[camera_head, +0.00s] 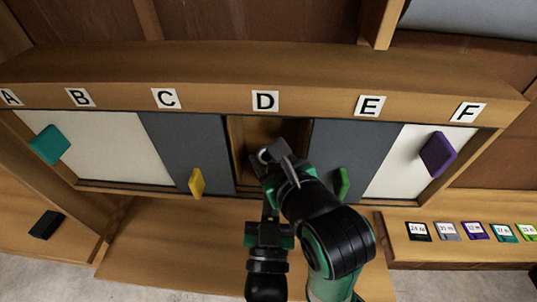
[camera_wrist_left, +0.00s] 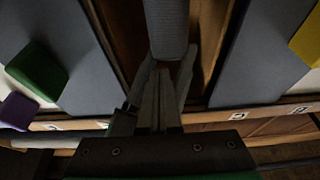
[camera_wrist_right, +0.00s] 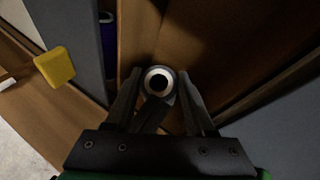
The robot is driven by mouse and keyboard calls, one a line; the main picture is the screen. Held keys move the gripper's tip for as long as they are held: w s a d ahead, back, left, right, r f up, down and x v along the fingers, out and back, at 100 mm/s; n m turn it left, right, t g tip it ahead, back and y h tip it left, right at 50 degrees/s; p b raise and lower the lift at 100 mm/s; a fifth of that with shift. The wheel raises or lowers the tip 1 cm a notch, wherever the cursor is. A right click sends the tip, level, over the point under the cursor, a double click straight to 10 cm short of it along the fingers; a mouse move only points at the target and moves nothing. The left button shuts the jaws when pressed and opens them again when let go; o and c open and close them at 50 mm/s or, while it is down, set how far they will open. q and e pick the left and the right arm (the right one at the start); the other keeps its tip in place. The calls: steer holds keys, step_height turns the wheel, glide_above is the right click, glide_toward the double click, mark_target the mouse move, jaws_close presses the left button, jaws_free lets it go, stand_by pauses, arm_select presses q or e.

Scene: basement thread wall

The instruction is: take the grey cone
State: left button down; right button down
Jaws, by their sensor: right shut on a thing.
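The grey cone (camera_wrist_right: 172,98) stands end-on in the right wrist view, showing a white ring with a dark centre. The fingers of my right gripper (camera_wrist_right: 160,76) lie on both sides of it; the gripper is shut on it. In the head view my right gripper (camera_head: 270,158) is at the open bay under D, its arm hiding much of the bay. The cone's grey side also shows in the left wrist view (camera_wrist_left: 167,25). My left gripper (camera_head: 265,212) is just below, its fingers (camera_wrist_left: 160,78) together and empty, close to the cone's end.
Sliding doors flank the bay, with yellow (camera_head: 197,183), green (camera_head: 342,184), teal (camera_head: 49,144) and purple (camera_head: 438,155) handles. A blue item (camera_wrist_right: 107,32) shows beside a door edge. A black block (camera_head: 46,224) lies lower left. Several labelled cards (camera_head: 447,231) lie at right.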

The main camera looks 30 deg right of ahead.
arm_select(q)
steer(key=v, duration=0.7)
arm_select(e)
steer(key=shift+f, duration=0.1)
arm_select(q)
steer(key=w+a+r+n+t+y, duration=0.2)
steer(key=w+a+r+t, duration=0.1)
steer(key=a+r, duration=0.45)
steer(key=w+a+r+n+t+y, duration=0.2)
steer(key=w+a+r+y, duration=0.1)
steer(key=a+r, duration=0.4)
steer(key=s+a+r+n+t+y, duration=0.1)
steer(key=s+a+r+t+y, duration=0.1)
steer(key=a+r, duration=0.6)
steer(key=s+a+r+n+t+y, duration=0.1)
steer(key=s+a+r+y, duration=0.3)
steer(key=a+r, duration=0.5)
steer(key=shift+s+r+n+t, duration=0.15)
steer(key=shift+r+n+t, duration=0.15)
steer(key=shift+r+t, duration=0.55)
steer(key=shift+a, duration=0.15)
